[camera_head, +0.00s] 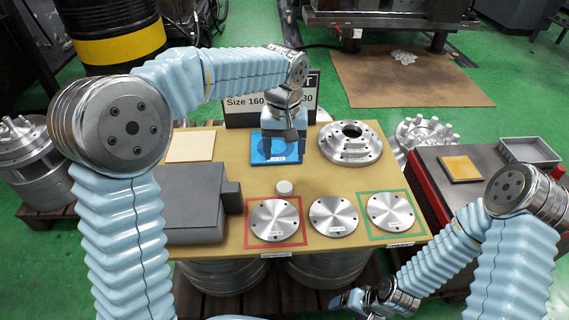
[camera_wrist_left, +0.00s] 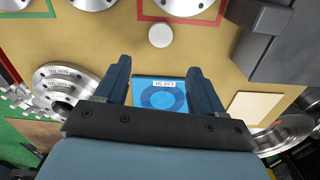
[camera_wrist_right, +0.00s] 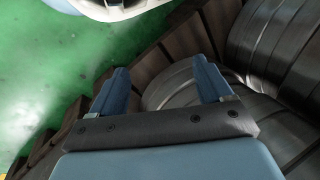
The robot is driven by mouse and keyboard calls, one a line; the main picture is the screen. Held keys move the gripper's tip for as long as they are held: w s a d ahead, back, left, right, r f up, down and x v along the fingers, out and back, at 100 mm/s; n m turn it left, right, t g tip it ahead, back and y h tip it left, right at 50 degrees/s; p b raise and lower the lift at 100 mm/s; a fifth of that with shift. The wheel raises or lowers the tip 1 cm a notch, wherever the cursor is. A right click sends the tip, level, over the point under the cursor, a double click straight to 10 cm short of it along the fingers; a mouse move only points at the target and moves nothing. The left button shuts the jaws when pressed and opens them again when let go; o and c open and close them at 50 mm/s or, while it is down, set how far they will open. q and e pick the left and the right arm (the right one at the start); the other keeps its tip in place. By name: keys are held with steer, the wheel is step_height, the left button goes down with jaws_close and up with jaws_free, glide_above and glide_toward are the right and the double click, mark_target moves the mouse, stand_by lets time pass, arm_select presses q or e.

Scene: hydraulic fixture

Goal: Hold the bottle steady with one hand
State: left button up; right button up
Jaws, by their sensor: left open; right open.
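No object here is clearly a bottle. A small white round thing (camera_head: 284,187) stands on the tan table top, and it also shows in the left wrist view (camera_wrist_left: 160,35); I cannot tell whether it is a cap or a container. My left gripper (camera_head: 284,138) is open above a blue square with a darker ring (camera_wrist_left: 160,95), with nothing between its fingers (camera_wrist_left: 158,72). My right gripper (camera_head: 355,300) is open and empty, low in front of the table's right front edge, and its fingers also show in the right wrist view (camera_wrist_right: 160,75).
Three metal discs (camera_head: 333,215) lie along the front, the outer two in red and green frames. A stacked metal flange (camera_head: 350,142) is at the back right. A grey block (camera_head: 193,203) stands at the left. A dark side table (camera_head: 455,205) holds a grey tray (camera_head: 529,150).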

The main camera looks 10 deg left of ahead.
arm_select(q)
steer(key=shift+r, duration=0.45)
steer(key=shift+c, duration=1)
steer(key=shift+m+b, duration=0.3)
steer(key=shift+b, duration=0.1)
steer(key=shift+c, duration=0.6)
steer(key=m+b, duration=1.3)
steer(key=m, duration=0.7)
glide_above(283, 186)
steer(key=f, duration=0.6)
steer(key=shift+d+f, duration=0.25)
steer(key=shift+f, duration=0.15)
steer(key=shift+a+f+b, duration=0.2)
steer(key=shift+f+b, duration=0.7)
steer(key=shift+f, duration=1.6)
arm_select(e)
step_height(283, 186, down, 15)
steer(key=d, duration=0.2)
steer(key=shift+w+f, duration=0.15)
steer(key=shift+w, duration=0.2)
